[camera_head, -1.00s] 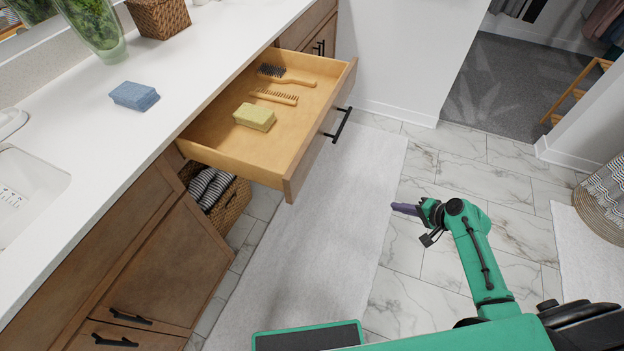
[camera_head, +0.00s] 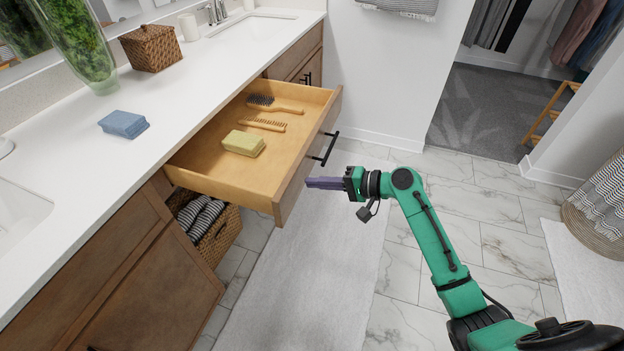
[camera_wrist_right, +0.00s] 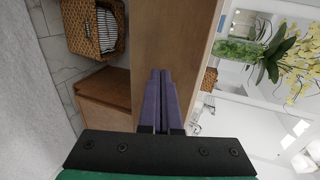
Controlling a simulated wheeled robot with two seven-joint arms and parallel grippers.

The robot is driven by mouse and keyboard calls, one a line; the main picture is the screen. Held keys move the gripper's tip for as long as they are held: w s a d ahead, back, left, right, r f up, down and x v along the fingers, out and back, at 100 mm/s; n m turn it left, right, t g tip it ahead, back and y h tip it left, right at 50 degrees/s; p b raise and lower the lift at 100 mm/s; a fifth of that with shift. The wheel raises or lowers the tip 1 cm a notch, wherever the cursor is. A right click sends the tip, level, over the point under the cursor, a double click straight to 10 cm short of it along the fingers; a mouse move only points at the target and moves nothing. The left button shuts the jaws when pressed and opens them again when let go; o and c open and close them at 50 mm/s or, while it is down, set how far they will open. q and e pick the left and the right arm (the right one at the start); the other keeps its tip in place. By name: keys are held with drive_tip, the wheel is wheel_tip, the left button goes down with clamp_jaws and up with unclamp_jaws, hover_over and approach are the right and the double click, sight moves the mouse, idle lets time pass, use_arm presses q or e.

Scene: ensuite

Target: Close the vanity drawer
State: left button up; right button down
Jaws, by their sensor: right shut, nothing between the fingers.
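The vanity drawer (camera_head: 222,166) is pulled well out from under the white counter. It holds a dark-bristled brush (camera_head: 274,105), a wooden comb (camera_head: 264,125) and a yellow sponge (camera_head: 243,143). Its front panel carries a black bar handle (camera_head: 325,149). My right gripper (camera_head: 309,183) is shut and empty, its purple fingers pointing at the drawer front, near its lower end and below the handle. In the right wrist view the fingers (camera_wrist_right: 161,78) lie against the wooden front panel (camera_wrist_right: 172,35) in the picture; I cannot tell whether they touch. My left gripper is not in view.
A woven basket with striped towels (camera_head: 215,228) stands below the drawer. A pale rug (camera_head: 310,270) and tiled floor are clear before the vanity.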

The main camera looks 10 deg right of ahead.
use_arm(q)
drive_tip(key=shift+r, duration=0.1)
use_arm(e)
drive_tip(key=shift+w+a, duration=0.3)
drive_tip(key=shift+a, duration=0.25)
drive_tip(key=shift+w+a, duration=0.1)
drive_tip(key=shift+a, duration=0.05)
